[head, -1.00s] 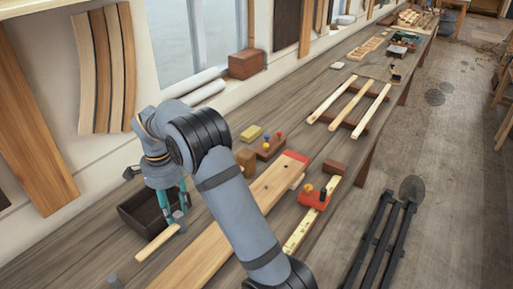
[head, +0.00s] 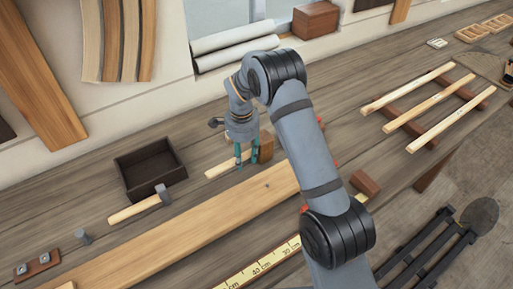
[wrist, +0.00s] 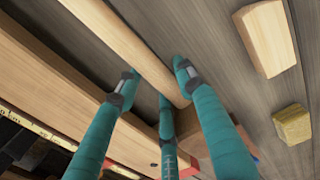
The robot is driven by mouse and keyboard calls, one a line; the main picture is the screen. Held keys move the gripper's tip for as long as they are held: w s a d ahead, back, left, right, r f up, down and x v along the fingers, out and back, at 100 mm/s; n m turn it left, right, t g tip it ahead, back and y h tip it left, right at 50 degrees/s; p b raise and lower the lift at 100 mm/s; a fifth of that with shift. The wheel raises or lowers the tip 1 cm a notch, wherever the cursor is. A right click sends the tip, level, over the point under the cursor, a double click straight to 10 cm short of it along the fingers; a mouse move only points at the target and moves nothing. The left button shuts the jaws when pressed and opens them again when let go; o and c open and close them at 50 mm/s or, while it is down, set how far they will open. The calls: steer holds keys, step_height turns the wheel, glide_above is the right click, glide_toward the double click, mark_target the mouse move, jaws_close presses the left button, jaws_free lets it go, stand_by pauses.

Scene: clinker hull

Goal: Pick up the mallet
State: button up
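The mallet's pale wooden handle (head: 220,168) lies on the bench, with its brown block-like head (head: 266,147) at the right end, partly hidden by my arm. My gripper (head: 247,160) is low over the handle, close to the head. In the wrist view, the round handle (wrist: 130,48) runs between the teal fingers of my gripper (wrist: 155,85). The fingers are spread to both sides of it, with a gap on the left; the right fingertip looks close to it. I cannot tell whether it touches.
A hammer with a grey head (head: 140,208) lies left of the mallet. A dark open box (head: 150,170) stands behind it. A long plank (head: 190,232) lies in front. A pale wood block (wrist: 266,36) and a yellow block (wrist: 293,125) lie right of the fingers.

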steer(key=shift+f, duration=0.15)
jaws_close()
stand_by(0.4)
